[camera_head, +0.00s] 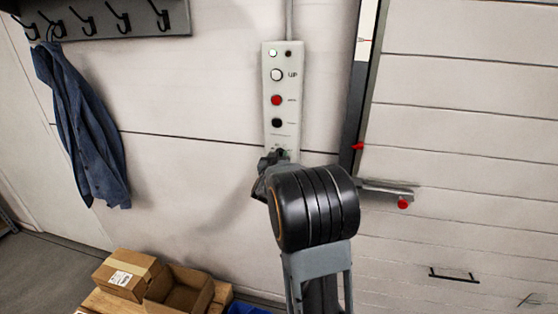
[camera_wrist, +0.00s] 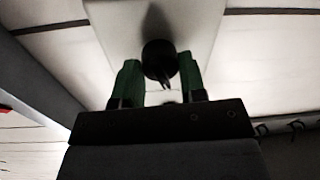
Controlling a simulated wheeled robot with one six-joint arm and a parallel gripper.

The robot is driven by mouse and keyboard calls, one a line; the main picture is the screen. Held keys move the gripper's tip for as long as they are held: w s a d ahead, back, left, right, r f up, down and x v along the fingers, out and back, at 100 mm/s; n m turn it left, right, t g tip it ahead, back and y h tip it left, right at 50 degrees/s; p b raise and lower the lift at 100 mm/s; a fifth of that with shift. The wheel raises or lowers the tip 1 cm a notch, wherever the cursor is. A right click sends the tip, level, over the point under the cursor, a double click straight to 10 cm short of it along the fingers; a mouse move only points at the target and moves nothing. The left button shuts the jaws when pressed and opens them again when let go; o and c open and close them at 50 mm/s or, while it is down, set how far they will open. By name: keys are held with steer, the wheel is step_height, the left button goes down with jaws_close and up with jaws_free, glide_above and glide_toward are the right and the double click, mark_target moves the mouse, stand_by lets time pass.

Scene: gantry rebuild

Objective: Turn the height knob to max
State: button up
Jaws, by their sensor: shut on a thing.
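The height knob (camera_wrist: 158,58) is a dark round knob at the end of the pale control panel (camera_head: 269,132) on the wall. In the wrist view my gripper (camera_wrist: 160,78) has its two green fingers on either side of the knob, shut on it. In the head view my gripper (camera_head: 274,158) is at the panel's lower end, and my arm hides most of the knob there. The knob's pointer and scale cannot be read. Above it the panel carries a white button marked UP (camera_head: 277,75), a red button (camera_head: 277,100) and a black button (camera_head: 277,122).
A dark vertical rail with a red pointer (camera_head: 358,146) stands right of the panel, beside a slatted door (camera_head: 470,120). A blue jacket (camera_head: 85,125) hangs at left. Cardboard boxes (camera_head: 128,274) stand below.

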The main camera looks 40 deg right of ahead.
steer(key=shift+a+f+m+h+b, duration=0.1)
steer(key=shift+m+h+b, duration=0.15)
steer(key=shift+m+b, duration=4.05)
steer(key=shift+f+m+h+b, duration=0.1)
steer(key=shift+m+h+b, duration=0.15)
steer(key=shift+m+b, duration=4)
steer(key=shift+r+m+p, duration=0.1)
steer(key=shift+m+p, duration=0.25)
steer(key=shift+m, duration=0.2)
steer(key=o, duration=0.9)
steer(key=shift+o, duration=0.2)
steer(key=r+v, duration=0.1)
steer(key=v, duration=1.2)
steer(key=shift+a+f, duration=0.4)
steer(key=shift+f, duration=0.05)
steer(key=shift+s, duration=0.15)
